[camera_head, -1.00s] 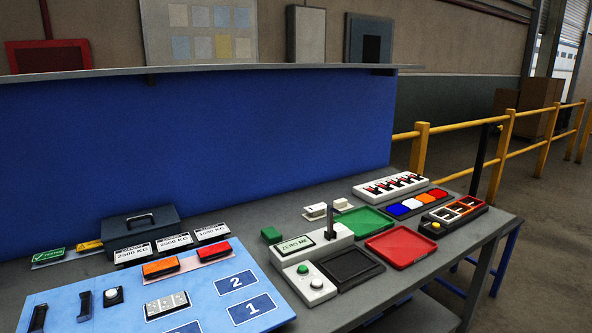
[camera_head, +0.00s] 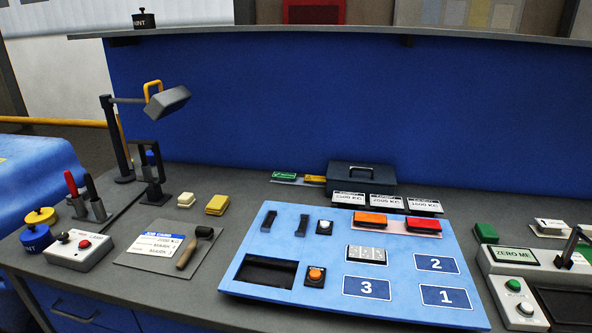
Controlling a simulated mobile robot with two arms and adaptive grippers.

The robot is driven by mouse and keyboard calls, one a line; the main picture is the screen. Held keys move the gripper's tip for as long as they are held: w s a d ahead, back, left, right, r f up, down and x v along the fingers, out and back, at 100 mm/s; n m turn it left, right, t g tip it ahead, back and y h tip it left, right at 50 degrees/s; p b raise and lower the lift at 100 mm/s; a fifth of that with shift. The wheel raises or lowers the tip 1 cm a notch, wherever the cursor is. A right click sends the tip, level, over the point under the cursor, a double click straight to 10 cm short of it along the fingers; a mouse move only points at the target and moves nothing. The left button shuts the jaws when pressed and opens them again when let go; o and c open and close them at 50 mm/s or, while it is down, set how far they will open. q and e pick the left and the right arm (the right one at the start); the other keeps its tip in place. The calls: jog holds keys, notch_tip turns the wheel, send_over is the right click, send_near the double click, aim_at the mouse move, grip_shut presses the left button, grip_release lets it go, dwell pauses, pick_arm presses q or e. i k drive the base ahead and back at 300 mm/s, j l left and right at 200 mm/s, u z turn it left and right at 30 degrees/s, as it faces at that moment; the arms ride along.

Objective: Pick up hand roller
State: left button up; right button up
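The hand roller (camera_head: 187,252) lies on a grey mat (camera_head: 150,258) at the left part of the bench. It has a tan handle pointing toward the front and a dark roller head at its upper right end. A white card with a blue header (camera_head: 155,238) lies beside it on the same mat. Neither of my grippers shows in the head view.
A control box with a red button (camera_head: 79,252) stands left of the mat. Red and black-handled tools (camera_head: 85,197) stand behind it. A lamp (camera_head: 165,102) overhangs the back left. A light blue board (camera_head: 325,285) lies to the right.

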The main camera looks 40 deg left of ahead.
aim_at(204, 232)
jog(key=u, duration=0.8)
jog(key=j+u, duration=0.1)
jog(key=u, duration=0.35)
jog(key=i+u, duration=0.1)
jog(key=u, duration=0.7)
